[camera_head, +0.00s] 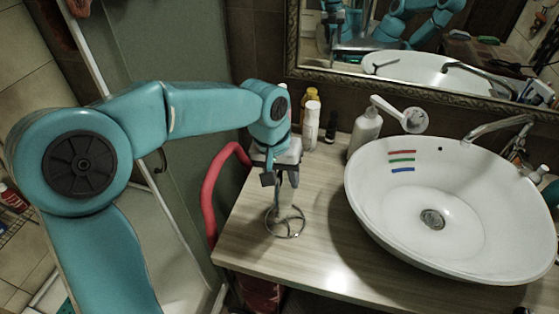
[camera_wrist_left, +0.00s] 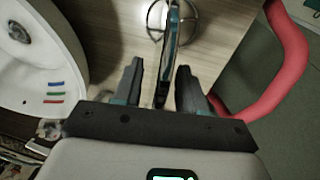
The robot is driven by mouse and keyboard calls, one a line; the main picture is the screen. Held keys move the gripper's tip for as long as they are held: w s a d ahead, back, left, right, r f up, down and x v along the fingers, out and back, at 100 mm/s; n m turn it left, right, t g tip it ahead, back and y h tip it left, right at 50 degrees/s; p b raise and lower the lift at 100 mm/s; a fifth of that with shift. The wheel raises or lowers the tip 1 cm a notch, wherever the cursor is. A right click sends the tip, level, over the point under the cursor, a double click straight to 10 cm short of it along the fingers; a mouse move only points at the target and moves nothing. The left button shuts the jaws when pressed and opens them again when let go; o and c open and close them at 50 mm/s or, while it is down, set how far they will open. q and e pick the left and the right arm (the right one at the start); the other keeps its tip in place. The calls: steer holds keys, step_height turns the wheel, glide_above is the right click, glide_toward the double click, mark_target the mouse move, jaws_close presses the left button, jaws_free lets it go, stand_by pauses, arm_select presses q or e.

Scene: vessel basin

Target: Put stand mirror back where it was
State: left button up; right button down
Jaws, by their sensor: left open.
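The stand mirror (camera_head: 285,222) stands on the wooden counter left of the basin. Its round wire base shows below my left gripper (camera_head: 280,180), which largely hides its upper part. In the left wrist view the mirror (camera_wrist_left: 173,38) is a thin, edge-on panel with its wire base around its foot. My left gripper (camera_wrist_left: 160,75) is open, with its fingers on either side of the line of the panel. I cannot tell whether either finger touches it. My right gripper is not in direct view.
The white basin (camera_head: 376,205) with coloured stripes takes up the right of the counter (camera_head: 300,262). Bottles (camera_head: 311,125) and a soap dispenser (camera_head: 366,132) stand behind. A red curved tube (camera_head: 211,185) runs along the left edge. The counter's front left is clear.

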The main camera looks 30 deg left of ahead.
arm_select(q)
step_height(320, 180, up, 11)
steer(key=s+a, duration=0.1)
steer(key=shift+s, duration=0.35)
steer(key=shift+s+f, duration=0.1)
